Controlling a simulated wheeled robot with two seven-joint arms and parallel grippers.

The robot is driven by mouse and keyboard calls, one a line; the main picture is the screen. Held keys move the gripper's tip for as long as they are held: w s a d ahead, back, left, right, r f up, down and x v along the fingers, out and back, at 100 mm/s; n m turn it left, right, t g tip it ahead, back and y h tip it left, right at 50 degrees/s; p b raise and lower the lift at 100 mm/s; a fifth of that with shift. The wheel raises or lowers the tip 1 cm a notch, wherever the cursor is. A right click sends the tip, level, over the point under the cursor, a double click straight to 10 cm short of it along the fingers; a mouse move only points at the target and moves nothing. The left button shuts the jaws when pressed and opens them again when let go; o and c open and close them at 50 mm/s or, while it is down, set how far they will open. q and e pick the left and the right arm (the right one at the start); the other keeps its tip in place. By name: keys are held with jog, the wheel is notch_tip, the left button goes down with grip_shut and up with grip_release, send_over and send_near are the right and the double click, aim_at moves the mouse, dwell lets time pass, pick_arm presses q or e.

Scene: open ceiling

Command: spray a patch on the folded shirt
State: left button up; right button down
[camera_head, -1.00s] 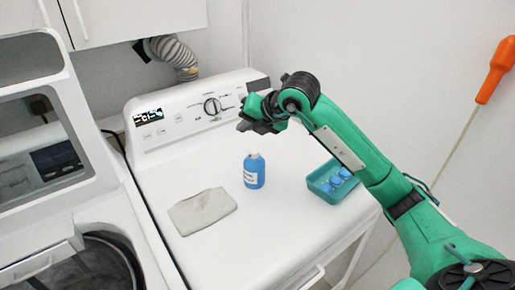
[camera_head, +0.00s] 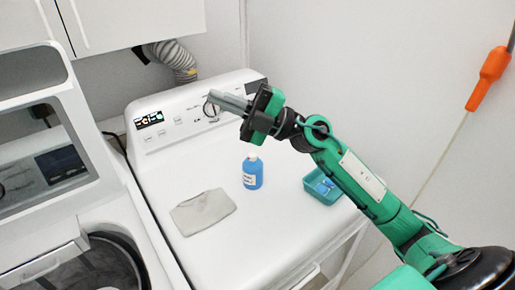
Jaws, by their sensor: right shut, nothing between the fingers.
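A folded grey shirt (camera_head: 203,211) lies flat on the white dryer top, left of centre. A blue bottle (camera_head: 253,172) with a white label and a pale top stands upright to its right, apart from it. My right gripper (camera_head: 222,101) is shut and empty. It is above and behind the bottle in the picture, in front of the dryer's control panel, with its fingers pointing left. It touches neither the bottle nor the shirt. My left gripper is out of view.
A teal tray (camera_head: 336,196) with blue items sits at the dryer's right side, partly hidden by my right arm. The dryer's control panel (camera_head: 165,133) rises at the back. An open washer (camera_head: 50,215) stands at left. The dryer top (camera_head: 235,255) in front is clear.

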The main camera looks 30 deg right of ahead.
jog(key=w+d+f+m+t+h+p, duration=0.1)
jog(key=w+d+m+t+h, duration=0.1)
jog(key=d+m+t+h, duration=0.7)
jog(key=w+d+m+t+h+p, duration=0.1)
jog(key=d+m+t+h+p, duration=0.3)
jog(key=m, duration=0.8)
jog(key=s+f+m+g+h, duration=0.1)
jog(key=f+m+g+h, duration=0.1)
jog(key=f+g, duration=0.3)
jog(key=s+d+f+m+g+h, duration=0.1)
jog(key=f+m+g, duration=0.3)
jog(key=f, duration=0.6)
jog(key=shift+s+f+m+g+h, duration=0.3)
jog(key=shift+s+g+h, duration=0.25)
jog(key=shift+h, duration=0.35)
